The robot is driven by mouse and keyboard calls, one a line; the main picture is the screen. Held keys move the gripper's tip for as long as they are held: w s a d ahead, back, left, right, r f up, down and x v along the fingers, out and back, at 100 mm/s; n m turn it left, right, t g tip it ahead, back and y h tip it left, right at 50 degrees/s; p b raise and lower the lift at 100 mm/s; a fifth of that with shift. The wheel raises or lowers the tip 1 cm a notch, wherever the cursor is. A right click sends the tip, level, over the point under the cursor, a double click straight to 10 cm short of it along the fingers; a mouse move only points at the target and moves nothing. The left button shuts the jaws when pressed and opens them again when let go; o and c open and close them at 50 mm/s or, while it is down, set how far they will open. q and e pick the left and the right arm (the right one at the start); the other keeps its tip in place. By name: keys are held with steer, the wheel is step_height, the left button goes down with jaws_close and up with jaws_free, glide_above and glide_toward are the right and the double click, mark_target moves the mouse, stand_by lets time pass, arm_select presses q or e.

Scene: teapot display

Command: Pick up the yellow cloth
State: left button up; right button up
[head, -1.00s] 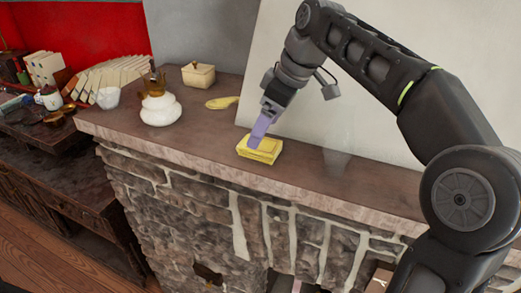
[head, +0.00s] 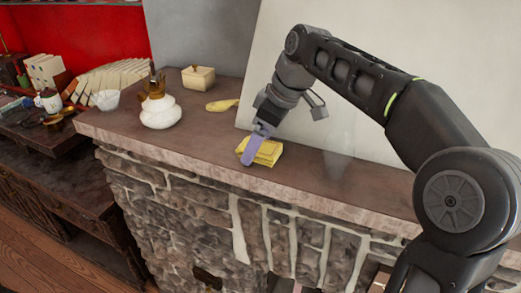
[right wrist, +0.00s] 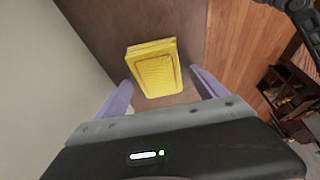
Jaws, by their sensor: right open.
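The yellow cloth (head: 266,153) is a folded block lying on the stone mantel's dark top, near its front edge. It also shows in the right wrist view (right wrist: 154,68), just beyond and between the fingertips. My right gripper (head: 252,150) is at the cloth, its purple finger covering part of the cloth's left side in the head view. In the right wrist view the two purple fingers (right wrist: 161,87) are spread wide, one on each side of the cloth, with gaps between. Nothing is held. My left gripper is out of view.
A white teapot (head: 160,111) with a brown top stands left on the mantel (head: 205,135). A lidded cream box (head: 198,77) and a yellow spoon-like object (head: 222,105) lie behind. A clear glass (head: 340,155) stands right of the cloth. A white panel (head: 400,140) leans behind.

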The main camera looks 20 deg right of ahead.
steer(key=shift+f, duration=0.2)
steer(key=shift+c, duration=0.3)
steer(key=c, duration=1.5)
